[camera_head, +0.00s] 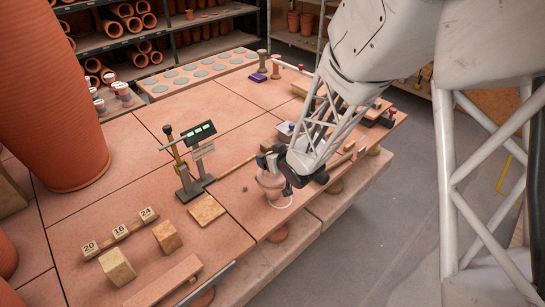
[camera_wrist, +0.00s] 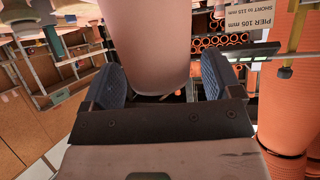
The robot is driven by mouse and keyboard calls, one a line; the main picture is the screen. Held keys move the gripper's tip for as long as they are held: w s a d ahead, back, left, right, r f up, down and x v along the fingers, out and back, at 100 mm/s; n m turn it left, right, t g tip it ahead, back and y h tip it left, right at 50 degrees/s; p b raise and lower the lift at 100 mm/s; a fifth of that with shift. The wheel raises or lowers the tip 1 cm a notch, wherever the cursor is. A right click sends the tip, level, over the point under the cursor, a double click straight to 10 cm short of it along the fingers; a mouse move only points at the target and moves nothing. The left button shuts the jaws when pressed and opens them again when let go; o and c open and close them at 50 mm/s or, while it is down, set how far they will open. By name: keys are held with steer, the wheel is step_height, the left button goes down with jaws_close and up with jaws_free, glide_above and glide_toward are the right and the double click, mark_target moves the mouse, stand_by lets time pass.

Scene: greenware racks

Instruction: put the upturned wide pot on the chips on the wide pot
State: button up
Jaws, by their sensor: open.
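A pale pink clay pot (camera_head: 268,181) is at the table's front edge, partly hidden by my gripper (camera_head: 271,176). A pale curved ring (camera_head: 282,205) shows just below it; I cannot tell what it belongs to. In the wrist view a smooth pink pot wall (camera_wrist: 148,40) fills the space between the blue-padded fingers of my gripper (camera_wrist: 160,82). The gripper is open with the pot between its fingers; whether either finger touches it is unclear. I cannot make out the chips or tell the two wide pots apart.
A gauge stand (camera_head: 190,180) with a lit display stands left of my gripper. Wooden blocks (camera_head: 117,267) and a strip numbered 20, 16, 24 (camera_head: 120,231) lie front left. A large terracotta pot (camera_head: 60,110) stands at the left. The table behind the gauge is largely clear.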

steer(key=shift+r, duration=0.1)
steer(key=v, duration=1.2)
steer(key=shift+d, duration=0.1)
stand_by(0.8)
steer(key=s+d+r+m+g+h, duration=0.1)
steer(key=s+d+r+m+h, duration=0.1)
steer(key=s+d+r+h, duration=0.25)
steer(key=s+d+r+m+g+h, duration=0.1)
steer(key=s+d+r+m+h, duration=0.15)
steer(key=d+r, duration=0.35)
steer(key=s+d+r+m+g, duration=0.1)
steer(key=s+d+r+g, duration=0.1)
steer(key=s, duration=0.7)
steer(key=s+d+r+m+g, duration=0.1)
steer(key=s+d+r+g, duration=0.1)
steer(key=s, duration=0.8)
steer(key=shift+s+d+r+g+y, duration=0.2)
steer(key=shift+s+r+g+y, duration=0.15)
steer(key=shift+r+g, duration=0.6)
